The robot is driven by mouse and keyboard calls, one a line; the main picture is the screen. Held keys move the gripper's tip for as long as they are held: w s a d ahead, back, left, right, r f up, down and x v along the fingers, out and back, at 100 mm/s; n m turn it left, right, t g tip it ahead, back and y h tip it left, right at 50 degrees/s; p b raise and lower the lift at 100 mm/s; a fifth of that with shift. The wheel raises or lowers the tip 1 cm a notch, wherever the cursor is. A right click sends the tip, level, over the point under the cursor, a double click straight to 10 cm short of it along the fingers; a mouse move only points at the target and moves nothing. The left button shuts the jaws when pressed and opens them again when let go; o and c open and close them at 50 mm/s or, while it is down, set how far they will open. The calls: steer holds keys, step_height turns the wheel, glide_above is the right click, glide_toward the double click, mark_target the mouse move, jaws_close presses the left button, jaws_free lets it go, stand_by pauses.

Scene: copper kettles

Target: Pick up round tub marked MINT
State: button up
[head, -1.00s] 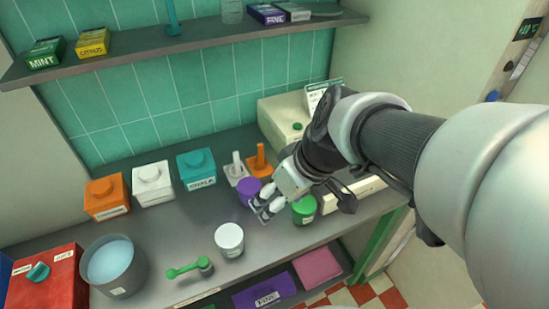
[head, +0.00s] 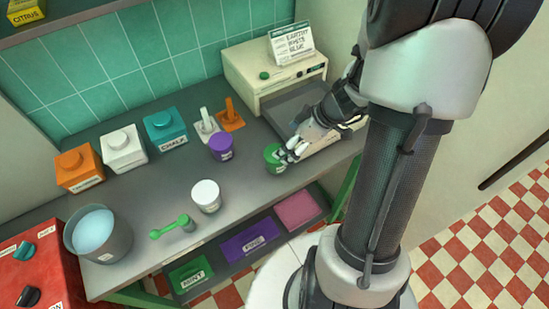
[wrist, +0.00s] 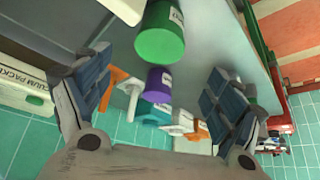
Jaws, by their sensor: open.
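A round green tub (head: 273,157) stands upright on the grey counter, towards its right end; its label cannot be read in the head view. My gripper (head: 290,152) is at the tub's right side, with its fingers pointing towards it. In the wrist view my gripper (wrist: 160,70) is open, its two padded fingers spread wide. The green tub (wrist: 160,44) shows beyond and between the fingertips there, its label only partly visible. I cannot tell whether a finger touches it.
A purple tub (head: 221,147) stands left of the green one, and a white tub (head: 206,196) nearer the counter's front. A cream machine (head: 272,72) stands behind. Orange, white and teal canisters (head: 165,130) line the back. A green bin (head: 192,273) sits below the counter.

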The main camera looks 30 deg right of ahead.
mark_target(276, 160)
steer(key=b+x, duration=0.1)
steer(key=x, duration=0.3)
steer(key=shift+w+f, duration=0.2)
steer(key=shift+f, duration=0.05)
steer(key=b+x, duration=0.1)
steer(key=x, duration=0.4)
steer(key=shift+s+d+f, duration=0.1)
steer(key=shift+d+f, duration=0.05)
steer(key=shift+f, duration=0.1)
steer(key=shift+c, duration=0.4)
steer(key=c, duration=1.1)
steer(key=shift+r, duration=0.15)
steer(key=shift+c, duration=0.2)
